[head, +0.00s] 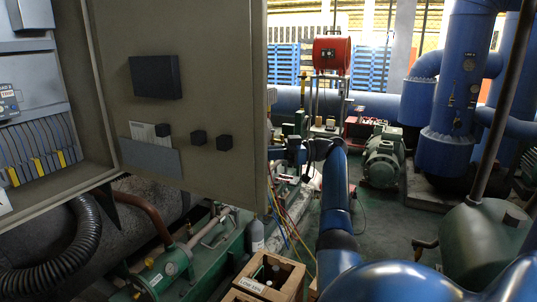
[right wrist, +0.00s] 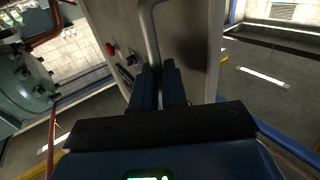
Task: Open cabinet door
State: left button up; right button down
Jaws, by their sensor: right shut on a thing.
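The grey cabinet door (head: 215,75) stands swung open in the head view, its inner face toward me. The cabinet (head: 75,190) at the left shows its interior, with rows of grey wires and yellow tags. In the right wrist view the door's outer face (right wrist: 195,35) carries a bent metal handle (right wrist: 151,38). My right gripper (right wrist: 160,80) is shut on this handle, with one dark finger on either side. In the head view my blue right arm reaches to the door's far edge, and the gripper (head: 288,151) is partly hidden there. My left gripper is not in view.
A wooden crate (head: 291,277) with bottles stands on the floor below the door. Green machinery (head: 160,275) and a black corrugated hose (head: 70,260) lie under the cabinet. A green tank (head: 478,248) and blue pipes (head: 455,85) stand at the right. Colored hoses hang near the door's edge.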

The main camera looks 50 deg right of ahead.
jog(key=shift+w+a, duration=0.1)
jog(key=shift+w, duration=0.05)
jog(key=c, duration=1.5)
grip_release()
jog(key=shift+o, duration=1)
jog(key=shift+w+a, duration=0.1)
jog(key=shift+w, duration=0.15)
jog(key=shift+w+a, duration=0.1)
jog(key=shift+a, duration=0.05)
jog(key=shift+f, duration=0.1)
jog(key=shift+s+d, duration=0.25)
jog(key=shift+d, duration=0.1)
jog(key=b+v, duration=0.1)
jog(key=v, duration=0.8)
jog(key=shift+s+d, duration=0.25)
jog(key=shift+d, duration=0.05)
